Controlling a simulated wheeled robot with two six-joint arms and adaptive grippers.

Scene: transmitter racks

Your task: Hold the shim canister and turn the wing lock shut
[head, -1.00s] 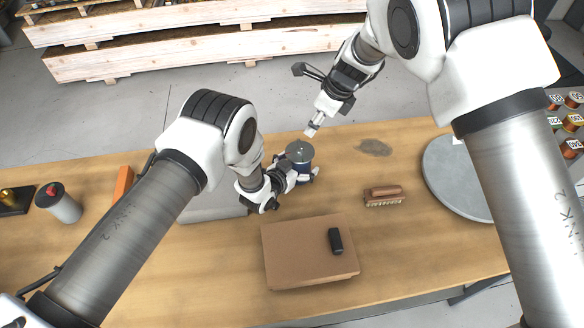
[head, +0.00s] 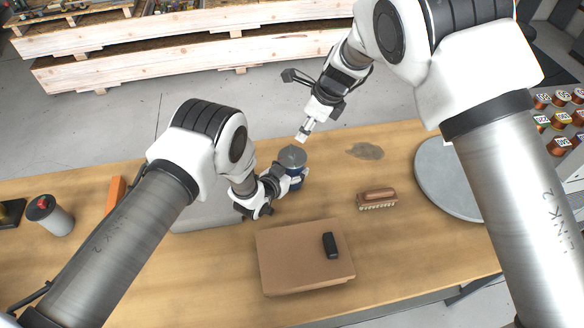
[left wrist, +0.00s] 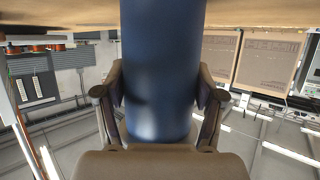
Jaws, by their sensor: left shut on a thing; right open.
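The shim canister (head: 295,160) is a dark blue cylinder with a grey lid, standing upright on the wooden bench in the head view. My left gripper (head: 290,181) is shut on its side; in the left wrist view the blue body (left wrist: 161,70) fills the space between the two fingers. The wing lock on the lid is too small to make out clearly. My right gripper (head: 303,135) is open and empty, pointing down just above and beyond the lid. I cannot tell whether its fingertips touch the lid.
A cardboard box (head: 290,265) with a black object (head: 331,245) on it lies in front. A brush (head: 377,198) and a grey round plate (head: 447,180) are to the right. A grey cylinder with a red knob (head: 50,215) stands at left. Bench around the dark stain (head: 365,151) is clear.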

